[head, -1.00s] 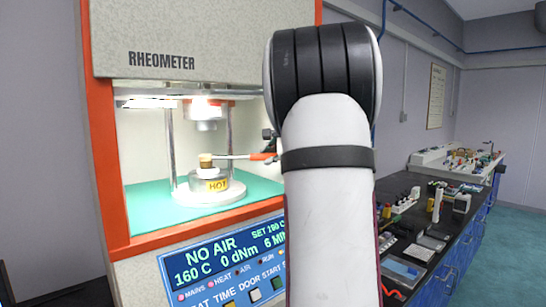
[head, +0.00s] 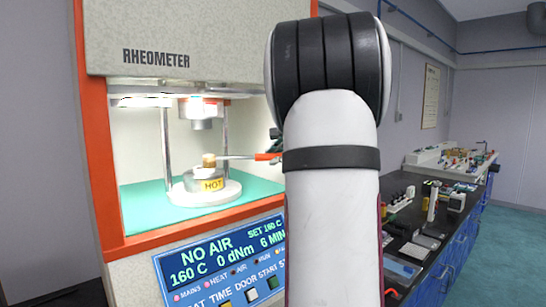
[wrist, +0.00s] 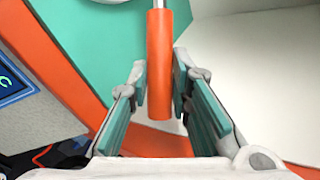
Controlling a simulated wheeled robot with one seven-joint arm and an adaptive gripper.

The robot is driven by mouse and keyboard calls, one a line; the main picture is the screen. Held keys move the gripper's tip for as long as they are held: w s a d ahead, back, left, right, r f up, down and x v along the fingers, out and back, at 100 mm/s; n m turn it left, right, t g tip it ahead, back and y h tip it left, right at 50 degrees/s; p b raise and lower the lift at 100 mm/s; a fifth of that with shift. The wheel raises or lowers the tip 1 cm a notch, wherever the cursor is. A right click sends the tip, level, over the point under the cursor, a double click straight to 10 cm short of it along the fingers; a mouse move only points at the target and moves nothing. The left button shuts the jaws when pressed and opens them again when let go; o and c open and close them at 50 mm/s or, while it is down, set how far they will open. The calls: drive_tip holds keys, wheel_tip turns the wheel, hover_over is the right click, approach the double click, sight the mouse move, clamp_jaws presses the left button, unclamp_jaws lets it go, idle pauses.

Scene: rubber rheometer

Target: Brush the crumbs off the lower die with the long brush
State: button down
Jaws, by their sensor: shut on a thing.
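The long brush has an orange handle (wrist: 159,62), a thin pale shaft (head: 236,157) and a tan bristle head (head: 209,160). My gripper (wrist: 160,75) is shut on the handle, its teal-padded fingers on either side. In the head view my arm hides most of the gripper and part of the handle. The brush lies roughly level, its head at the top of the lower die (head: 205,186), a round metal block marked HOT. Something whitish shows on the die under the bristles. Separate crumbs are too small to tell. Whether the bristles touch the die I cannot tell.
The rheometer's orange frame (head: 97,160) edges the open chamber. The upper die (head: 202,112) hangs above the lower one, between upright rods (head: 166,145). A teal floor (head: 145,212) surrounds the die base. The dark bench (head: 425,225) at right holds many small items.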

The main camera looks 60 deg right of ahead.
drive_tip(key=shift+w+d, duration=0.2)
drive_tip(key=shift+w, duration=0.55)
drive_tip(key=shift+w+d, duration=0.15)
drive_tip(key=shift+w, duration=0.55)
drive_tip(key=shift+s+a, duration=0.2)
drive_tip(key=shift+s, duration=0.55)
drive_tip(key=shift+s+a, duration=0.15)
drive_tip(key=shift+s, duration=0.55)
drive_tip(key=shift+r, duration=0.15)
drive_tip(key=shift+r+p, duration=0.7)
drive_tip(key=shift+r, duration=0.25)
drive_tip(key=s+a, duration=0.3)
drive_tip(key=s, duration=0.6)
drive_tip(key=s+a, duration=0.3)
drive_tip(key=s, duration=0.7)
drive_tip(key=shift+b, duration=0.3)
drive_tip(key=shift+s+a+f, duration=0.1)
